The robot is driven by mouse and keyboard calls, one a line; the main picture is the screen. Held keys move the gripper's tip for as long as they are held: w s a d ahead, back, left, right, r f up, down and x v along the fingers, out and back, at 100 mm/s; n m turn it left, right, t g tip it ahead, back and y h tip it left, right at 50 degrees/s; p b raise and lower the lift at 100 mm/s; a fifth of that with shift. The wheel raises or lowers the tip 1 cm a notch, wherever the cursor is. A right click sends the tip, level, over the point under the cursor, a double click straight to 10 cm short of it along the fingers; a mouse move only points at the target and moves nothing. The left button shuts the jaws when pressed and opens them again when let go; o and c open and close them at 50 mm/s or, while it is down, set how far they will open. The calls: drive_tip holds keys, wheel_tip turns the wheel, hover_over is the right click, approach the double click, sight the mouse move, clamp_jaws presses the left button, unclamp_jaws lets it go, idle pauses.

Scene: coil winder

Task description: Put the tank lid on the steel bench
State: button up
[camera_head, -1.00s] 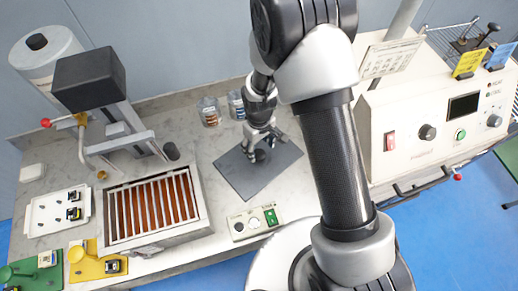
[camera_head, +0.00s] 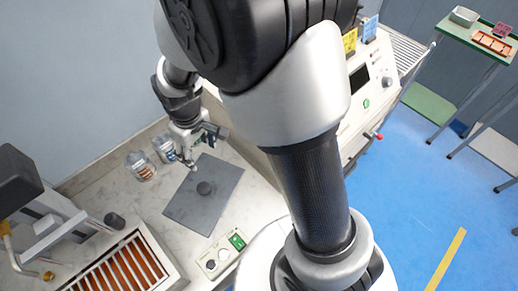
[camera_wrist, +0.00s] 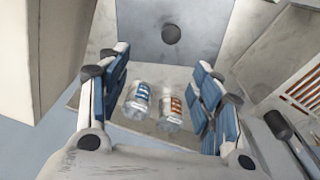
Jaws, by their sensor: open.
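The tank lid (camera_head: 196,212) is a flat dark grey square plate with a round black knob in its middle. It lies flat on the grey bench (camera_head: 105,183). In the wrist view the lid (camera_wrist: 205,22) is at the top, its far part cut off by the frame. My gripper (camera_head: 207,148) is open and empty, above the back of the lid and apart from its knob. The gripper's spread fingers (camera_wrist: 162,62) also show in the wrist view. The tank (camera_head: 152,262) at the lower left is uncovered, with orange-brown plates under pale bars.
Two glass jars (camera_head: 141,166) (camera_head: 164,148) stand behind the lid, close to my gripper. A small control box (camera_head: 221,254) is in front of the lid. A cream machine (camera_head: 345,128) stands to the right. A dark-headed device (camera_head: 18,180) is at left.

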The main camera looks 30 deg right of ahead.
drive_tip(key=s+d+r+m+t, duration=0.1)
drive_tip(key=s+d+r, duration=0.2)
drive_tip(key=r, duration=0.3)
drive_tip(key=s+d+r+m+t, duration=0.1)
drive_tip(key=s+d+r+m, duration=0.1)
drive_tip(key=s+r, duration=0.35)
drive_tip(key=s+d+r+m, duration=0.1)
drive_tip(key=s+d+r, duration=0.1)
drive_tip(key=s, duration=0.3)
drive_tip(key=s+d+r+m+t, duration=0.1)
drive_tip(key=s+d+r+m, duration=0.1)
drive_tip(key=s+r, duration=0.3)
drive_tip(key=shift+s+d+t, duration=0.2)
drive_tip(key=shift+d+t, duration=0.1)
